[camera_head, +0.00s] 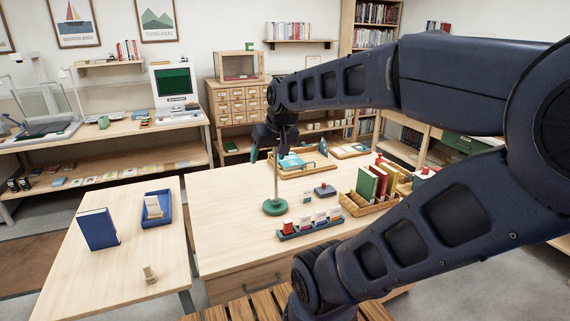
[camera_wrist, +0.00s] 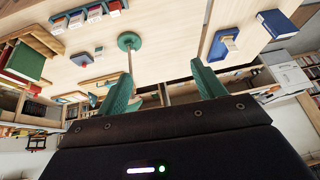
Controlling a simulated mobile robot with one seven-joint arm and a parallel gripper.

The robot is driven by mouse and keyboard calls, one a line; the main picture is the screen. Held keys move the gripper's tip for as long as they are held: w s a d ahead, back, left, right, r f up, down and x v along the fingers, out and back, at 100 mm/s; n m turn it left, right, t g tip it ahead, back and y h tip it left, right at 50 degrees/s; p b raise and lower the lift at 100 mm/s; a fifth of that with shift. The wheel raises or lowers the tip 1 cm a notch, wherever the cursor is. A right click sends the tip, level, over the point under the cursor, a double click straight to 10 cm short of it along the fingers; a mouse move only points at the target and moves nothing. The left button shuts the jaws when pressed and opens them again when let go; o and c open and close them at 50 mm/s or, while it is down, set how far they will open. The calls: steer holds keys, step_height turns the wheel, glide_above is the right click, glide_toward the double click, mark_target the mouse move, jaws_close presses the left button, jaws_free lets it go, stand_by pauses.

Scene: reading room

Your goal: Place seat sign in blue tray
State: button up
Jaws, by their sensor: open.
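The blue tray (camera_head: 158,222) lies on the left table, and it also shows in the wrist view (camera_wrist: 214,50). A cream piece that looks like the seat sign (camera_head: 153,206) is in the tray, leaning or upright; it also shows in the wrist view (camera_wrist: 230,43). Its lettering is too small to read. My gripper (camera_head: 259,146) is over the far part of the middle table, to the right of the tray and apart from it. Its green fingers (camera_wrist: 165,86) are spread wide, with nothing held between them.
A blue book (camera_head: 98,229) stands left of the tray, and a small beige piece (camera_head: 149,275) stands nearer. A thin pole on a green base (camera_head: 276,207) rises close to my gripper. The middle table holds a card rack (camera_head: 310,229) and a book holder (camera_head: 367,205).

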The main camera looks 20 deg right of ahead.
steer(key=shift+g+h, duration=0.5)
steer(key=s+d, duration=0.1)
steer(key=s, duration=0.2)
steer(key=s+d+f, duration=0.1)
steer(key=s, duration=0.1)
steer(key=shift+s+d, duration=0.1)
steer(key=shift+d, duration=0.25)
